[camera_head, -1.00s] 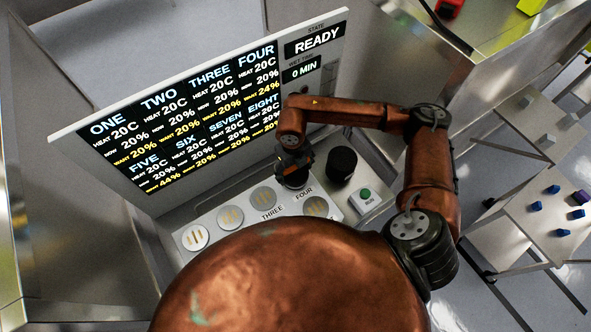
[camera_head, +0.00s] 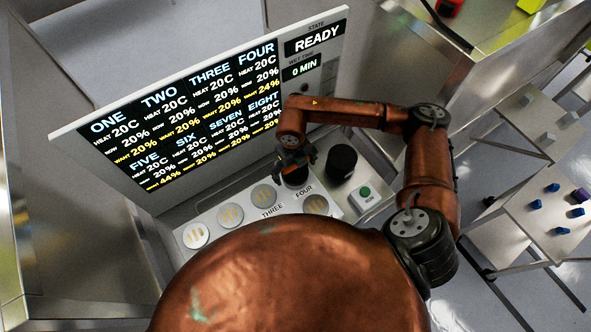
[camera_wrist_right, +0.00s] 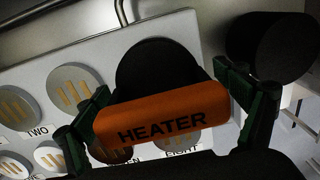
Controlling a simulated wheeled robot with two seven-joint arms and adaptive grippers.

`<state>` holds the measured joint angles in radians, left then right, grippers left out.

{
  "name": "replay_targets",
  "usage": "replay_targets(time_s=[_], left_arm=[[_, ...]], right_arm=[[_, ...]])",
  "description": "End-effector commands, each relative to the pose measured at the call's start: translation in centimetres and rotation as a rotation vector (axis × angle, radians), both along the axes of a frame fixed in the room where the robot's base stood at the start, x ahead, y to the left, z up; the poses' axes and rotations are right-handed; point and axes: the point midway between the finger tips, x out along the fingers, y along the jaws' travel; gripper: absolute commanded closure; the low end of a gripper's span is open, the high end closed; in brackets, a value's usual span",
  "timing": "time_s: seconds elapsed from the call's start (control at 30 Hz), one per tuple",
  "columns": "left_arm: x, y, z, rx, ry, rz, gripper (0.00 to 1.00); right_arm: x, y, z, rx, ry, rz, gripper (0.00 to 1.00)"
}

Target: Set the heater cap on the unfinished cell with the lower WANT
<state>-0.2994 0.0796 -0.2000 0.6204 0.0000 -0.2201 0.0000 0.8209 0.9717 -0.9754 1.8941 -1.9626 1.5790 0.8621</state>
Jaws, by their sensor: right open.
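The heater cap (camera_head: 296,178) is a dark round piece at the place marked FOUR on the white panel. In the right wrist view it shows as a black disc (camera_wrist_right: 152,62) with an orange bar (camera_wrist_right: 175,122) reading HEATER. My right gripper (camera_head: 296,161) is over the cap. In the wrist view its green fingers are spread on either side of the bar, open. On the display (camera_head: 190,110), FOUR reads NOW 20%, WANT 24%, and FIVE reads WANT 44%. The other cells' readable WANT values are 20%. My left gripper is not in view.
A second black round piece (camera_head: 341,160) stands right of the cap, with a green RUN button (camera_head: 365,192) near it. Cells ONE (camera_head: 195,236), TWO (camera_head: 230,216) and THREE (camera_head: 263,195) are uncovered. My body hides part of the front row.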

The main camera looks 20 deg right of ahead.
Motion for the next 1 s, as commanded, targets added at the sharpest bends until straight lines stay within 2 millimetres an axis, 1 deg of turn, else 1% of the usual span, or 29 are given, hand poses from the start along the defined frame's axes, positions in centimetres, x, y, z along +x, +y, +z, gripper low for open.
replay_targets(time_s=[0.1, 0.17, 0.23, 0.5, 0.6, 0.7, 0.83, 1.0], left_arm=[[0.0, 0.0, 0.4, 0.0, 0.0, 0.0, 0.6], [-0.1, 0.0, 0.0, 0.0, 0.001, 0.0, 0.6], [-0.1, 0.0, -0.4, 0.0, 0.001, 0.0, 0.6], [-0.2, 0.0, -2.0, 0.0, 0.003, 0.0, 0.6], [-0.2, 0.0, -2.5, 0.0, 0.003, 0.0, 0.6], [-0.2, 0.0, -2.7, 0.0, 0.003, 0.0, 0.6], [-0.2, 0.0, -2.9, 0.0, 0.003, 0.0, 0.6], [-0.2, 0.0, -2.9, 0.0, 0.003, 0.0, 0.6]], right_arm=[[0.0, 0.0, 0.4, 0.0, 0.0, 0.0, 0.09], [0.1, 0.0, 0.9, 0.001, -0.004, 0.001, 0.09], [0.1, 0.1, 1.9, 0.001, -0.004, 0.002, 0.09], [0.1, 0.3, 7.6, 0.0, -0.005, 0.002, 0.09], [0.0, 0.4, 9.5, -0.001, -0.003, 0.0, 0.09], [0.0, 0.5, 10.9, -0.001, -0.002, 0.0, 0.09], [0.0, 0.5, 11.9, 0.0, -0.001, 0.0, 0.09], [-0.1, 0.5, 12.3, 0.0, 0.0, 0.0, 0.09]])
